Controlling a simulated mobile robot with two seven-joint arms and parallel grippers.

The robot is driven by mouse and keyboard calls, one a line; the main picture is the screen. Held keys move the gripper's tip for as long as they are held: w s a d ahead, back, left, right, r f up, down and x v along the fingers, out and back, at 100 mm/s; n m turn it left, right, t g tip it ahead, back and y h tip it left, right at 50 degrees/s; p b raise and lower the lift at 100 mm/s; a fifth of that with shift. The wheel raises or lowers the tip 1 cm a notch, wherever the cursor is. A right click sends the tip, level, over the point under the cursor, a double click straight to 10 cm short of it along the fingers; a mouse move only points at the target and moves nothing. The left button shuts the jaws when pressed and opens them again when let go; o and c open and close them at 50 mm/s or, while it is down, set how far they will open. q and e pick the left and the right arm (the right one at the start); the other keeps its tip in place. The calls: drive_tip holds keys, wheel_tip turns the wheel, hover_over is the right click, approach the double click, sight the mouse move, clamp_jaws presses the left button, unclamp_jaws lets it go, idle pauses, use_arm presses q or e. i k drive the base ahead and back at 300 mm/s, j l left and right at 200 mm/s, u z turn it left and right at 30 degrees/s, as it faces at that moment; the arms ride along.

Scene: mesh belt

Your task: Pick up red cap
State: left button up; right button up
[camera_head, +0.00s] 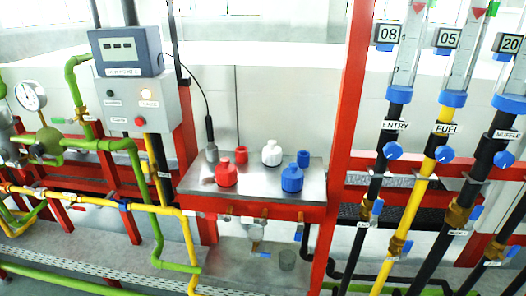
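A small red cylinder (241,155), which looks like the red cap, stands upright toward the back of the steel shelf (252,193). A larger red bottle-shaped piece (226,175) with a narrow neck stands in front of it and slightly left. The two look apart, with a small gap between them in the picture. Neither of my grippers is in view, and nothing is touching the red pieces.
A white bottle-shaped piece (271,153), a small blue cylinder (303,158) and a larger blue ribbed piece (292,178) share the shelf. A red post (345,110) rises at the right. The front middle is bare.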

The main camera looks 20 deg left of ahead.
sight(226, 175)
drive_tip(key=z, duration=0.3)
drive_tip(key=j+z, duration=0.35)
drive_tip(key=k+j+z, duration=0.1)
drive_tip(key=j+z, duration=0.4)
drive_tip(key=j, duration=0.2)
drive_tip(key=k+j+z, duration=0.1)
drive_tip(key=j, duration=0.2)
drive_tip(key=k+j+z, duration=0.1)
drive_tip(key=k+j, duration=0.1)
drive_tip(key=j, duration=0.25)
drive_tip(key=k+j, duration=0.15)
drive_tip(key=j, duration=0.2)
drive_tip(key=k+j, duration=0.1)
drive_tip(key=j, duration=0.25)
drive_tip(key=z, duration=0.05)
